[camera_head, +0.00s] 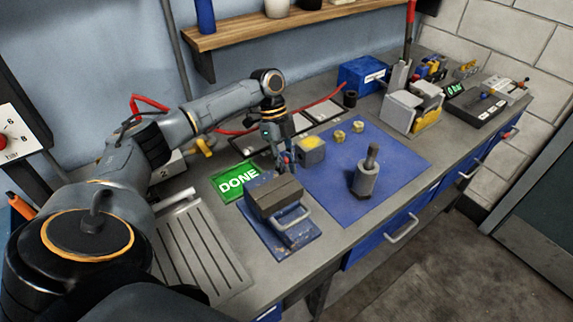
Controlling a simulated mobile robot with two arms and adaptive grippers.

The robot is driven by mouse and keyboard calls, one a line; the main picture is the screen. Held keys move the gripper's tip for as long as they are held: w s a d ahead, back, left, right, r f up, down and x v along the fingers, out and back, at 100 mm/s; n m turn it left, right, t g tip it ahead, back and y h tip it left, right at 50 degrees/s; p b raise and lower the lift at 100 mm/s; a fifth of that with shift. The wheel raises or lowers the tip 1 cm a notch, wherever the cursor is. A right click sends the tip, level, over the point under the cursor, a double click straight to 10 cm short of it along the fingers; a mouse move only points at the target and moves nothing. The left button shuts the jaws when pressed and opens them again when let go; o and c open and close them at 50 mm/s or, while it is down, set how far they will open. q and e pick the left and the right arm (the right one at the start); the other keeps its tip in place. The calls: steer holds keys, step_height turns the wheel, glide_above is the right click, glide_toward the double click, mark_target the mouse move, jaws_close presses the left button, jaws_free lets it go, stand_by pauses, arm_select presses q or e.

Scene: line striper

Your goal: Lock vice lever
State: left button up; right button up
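The vice (273,197) has a dark grey jaw block and sits on a blue base plate on the workbench. Its pale metal lever (295,222) is a bent bar at the vice's near right side, low and close to the jaw block. My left gripper (287,163) points down just behind the vice, beside a grey block with a yellow top (312,151). It is apart from the lever. Its fingers are small and partly hidden, so I cannot tell whether they are open or hold anything. My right gripper is out of view.
A green DONE plate (235,182) lies left of the vice. A metal cylinder with a stem (366,178) and small brass parts (357,127) stand on the blue mat (408,160). A slotted tray (198,252) lies at the front left. A shelf (250,32) hangs behind.

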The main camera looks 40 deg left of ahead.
arm_select(q)
jaws_close()
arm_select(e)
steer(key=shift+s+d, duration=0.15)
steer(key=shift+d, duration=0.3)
arm_select(q)
steer(key=shift+r, duration=0.1)
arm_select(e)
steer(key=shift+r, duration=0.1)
arm_select(q)
steer(key=y+p, duration=0.1)
steer(key=p, duration=0.1)
steer(key=d+r+y+p, duration=0.1)
steer(key=y+p, duration=0.1)
steer(key=p, duration=0.1)
steer(key=d+t+y+p, duration=0.1)
steer(key=p, duration=0.2)
steer(key=shift+s+d+r, duration=0.15)
steer(key=shift+s, duration=0.2)
steer(key=shift+d+f+t+y+p, duration=0.2)
steer(key=shift+f+t+y+p, duration=0.1)
steer(key=shift+y+p, duration=0.5)
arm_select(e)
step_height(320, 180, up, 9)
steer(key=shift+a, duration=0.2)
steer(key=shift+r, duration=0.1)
arm_select(q)
steer(key=shift+o, duration=1.9)
jaws_free()
